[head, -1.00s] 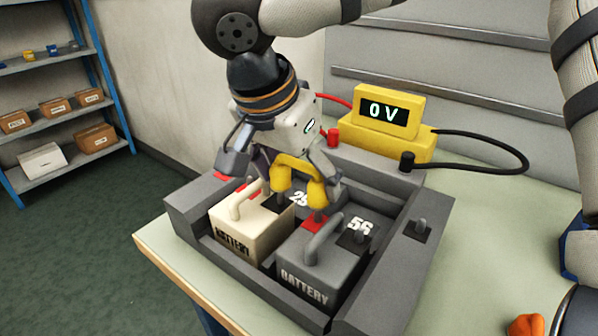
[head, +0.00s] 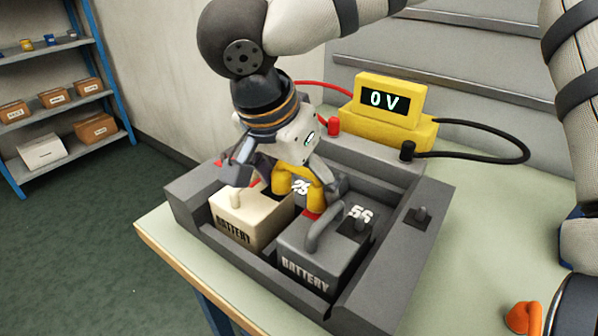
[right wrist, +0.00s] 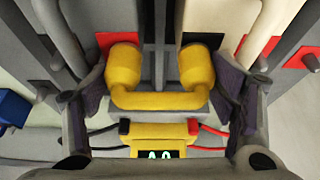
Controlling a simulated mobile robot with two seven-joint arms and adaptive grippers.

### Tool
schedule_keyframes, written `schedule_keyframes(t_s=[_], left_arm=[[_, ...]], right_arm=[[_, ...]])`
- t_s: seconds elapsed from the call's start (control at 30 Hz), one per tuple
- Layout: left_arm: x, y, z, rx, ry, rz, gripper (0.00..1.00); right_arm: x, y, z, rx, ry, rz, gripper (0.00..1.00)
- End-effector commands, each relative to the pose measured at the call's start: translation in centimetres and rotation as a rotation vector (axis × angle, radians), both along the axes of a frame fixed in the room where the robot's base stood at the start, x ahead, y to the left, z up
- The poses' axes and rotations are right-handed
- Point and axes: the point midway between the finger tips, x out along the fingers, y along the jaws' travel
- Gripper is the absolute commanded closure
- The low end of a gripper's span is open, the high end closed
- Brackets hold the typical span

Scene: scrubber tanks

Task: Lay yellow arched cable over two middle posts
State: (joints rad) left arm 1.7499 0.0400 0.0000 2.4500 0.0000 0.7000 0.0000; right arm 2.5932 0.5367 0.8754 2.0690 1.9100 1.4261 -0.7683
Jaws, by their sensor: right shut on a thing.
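The yellow arched cable (head: 297,171) has two thick end caps pointing down. My right gripper (head: 292,180) is shut on it from above. In the right wrist view the cable (right wrist: 160,101) lies between the fingers, its caps over a red pad and a black pad. The caps hide the two middle posts, so I cannot tell if they are fully seated. The cream battery (head: 240,226), marked 25, and the grey battery (head: 310,262), marked 56, stand side by side in the grey tray (head: 385,275). My left gripper is not in view.
A yellow meter (head: 390,100) reading 0 V stands behind the tray, with a red lead and a black lead (head: 525,148). An orange object (head: 523,317) lies at the table's front right. A shelf with boxes (head: 55,98) stands at the left.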

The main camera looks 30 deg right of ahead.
Motion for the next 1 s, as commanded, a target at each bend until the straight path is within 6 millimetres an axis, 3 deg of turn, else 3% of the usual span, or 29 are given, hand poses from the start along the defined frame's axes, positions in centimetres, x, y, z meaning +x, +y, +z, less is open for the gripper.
schedule_keyframes(t_s=[0.1, 0.13, 0.2, 0.23, 0.87, 0.93, 1.0], left_arm=[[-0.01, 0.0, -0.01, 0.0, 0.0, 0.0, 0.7], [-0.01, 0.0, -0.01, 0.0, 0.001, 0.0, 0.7], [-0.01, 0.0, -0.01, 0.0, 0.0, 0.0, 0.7], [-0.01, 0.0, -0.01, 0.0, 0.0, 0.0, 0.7], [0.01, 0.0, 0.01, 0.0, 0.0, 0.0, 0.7], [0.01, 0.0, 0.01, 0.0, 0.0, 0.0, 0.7], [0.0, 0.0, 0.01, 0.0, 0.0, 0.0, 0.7]], right_arm=[[-0.04, -0.01, -0.07, 0.0, 0.002, 0.0, 0.5], [-0.05, -0.01, -0.06, -0.001, 0.002, 0.0, 0.18], [-0.04, -0.01, -0.04, -0.001, 0.002, -0.001, 0.02], [-0.04, -0.01, -0.04, -0.001, 0.002, -0.001, 0.0], [-0.01, 0.02, 0.05, 0.001, -0.001, -0.001, 0.0], [-0.02, 0.01, 0.04, 0.0, 0.0, 0.0, 0.19], [-0.01, 0.01, 0.03, 0.0, 0.0, 0.0, 0.2]])
